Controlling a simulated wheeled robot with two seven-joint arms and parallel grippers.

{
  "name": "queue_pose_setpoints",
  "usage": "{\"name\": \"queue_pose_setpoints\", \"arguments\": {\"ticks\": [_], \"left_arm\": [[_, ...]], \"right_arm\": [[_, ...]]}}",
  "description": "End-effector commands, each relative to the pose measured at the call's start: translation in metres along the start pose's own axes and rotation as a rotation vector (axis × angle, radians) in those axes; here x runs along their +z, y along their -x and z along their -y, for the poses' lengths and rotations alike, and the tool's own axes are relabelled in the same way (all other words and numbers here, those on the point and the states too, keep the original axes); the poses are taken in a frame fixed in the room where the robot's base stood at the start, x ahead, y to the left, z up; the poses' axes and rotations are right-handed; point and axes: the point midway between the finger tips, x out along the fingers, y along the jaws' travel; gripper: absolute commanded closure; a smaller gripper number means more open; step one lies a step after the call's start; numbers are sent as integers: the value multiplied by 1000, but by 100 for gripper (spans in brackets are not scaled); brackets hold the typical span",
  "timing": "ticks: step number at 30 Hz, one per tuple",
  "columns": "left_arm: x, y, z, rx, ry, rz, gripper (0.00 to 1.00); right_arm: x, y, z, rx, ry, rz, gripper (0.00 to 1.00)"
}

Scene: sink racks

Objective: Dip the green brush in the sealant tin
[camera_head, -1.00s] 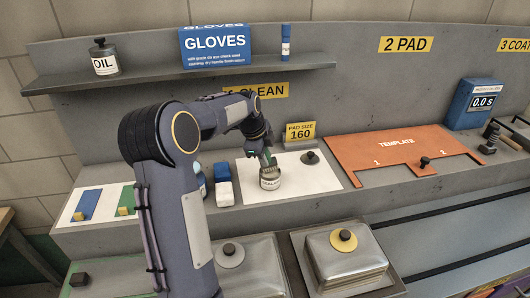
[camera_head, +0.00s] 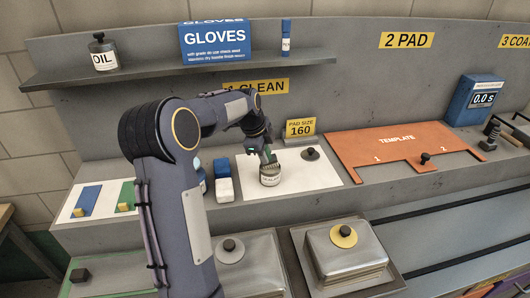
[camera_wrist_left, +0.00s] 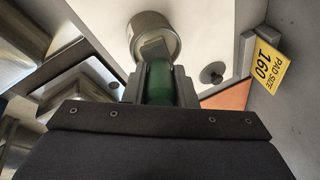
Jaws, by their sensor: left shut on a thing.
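The small, pale-labelled metal sealant tin (camera_head: 270,180) stands on a white mat (camera_head: 318,182) below the CLEAN sign. My left gripper (camera_head: 267,156) is directly above the tin, shut on the green brush (camera_wrist_left: 160,84). In the left wrist view, the brush's grey head overlaps the mouth of the tin (camera_wrist_left: 152,22). How deep the bristles sit in the tin is hard to tell. In the left wrist view, the gripper (camera_wrist_left: 160,82) has one finger on each side of the green handle. My right gripper is out of view.
The PAD SIZE 160 sign (camera_head: 300,129) is behind. The orange template (camera_head: 390,150) is farther right. Metal boxes (camera_head: 345,256) are in front.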

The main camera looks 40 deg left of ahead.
Motion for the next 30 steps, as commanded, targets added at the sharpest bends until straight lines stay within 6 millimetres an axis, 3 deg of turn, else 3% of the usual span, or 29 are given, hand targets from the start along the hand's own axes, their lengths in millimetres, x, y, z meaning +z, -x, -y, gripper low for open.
{"name": "queue_pose_setpoints", "arguments": {"ticks": [30], "left_arm": [[1,-7,-2,0,0,0,98]], "right_arm": [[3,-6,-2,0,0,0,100]]}}
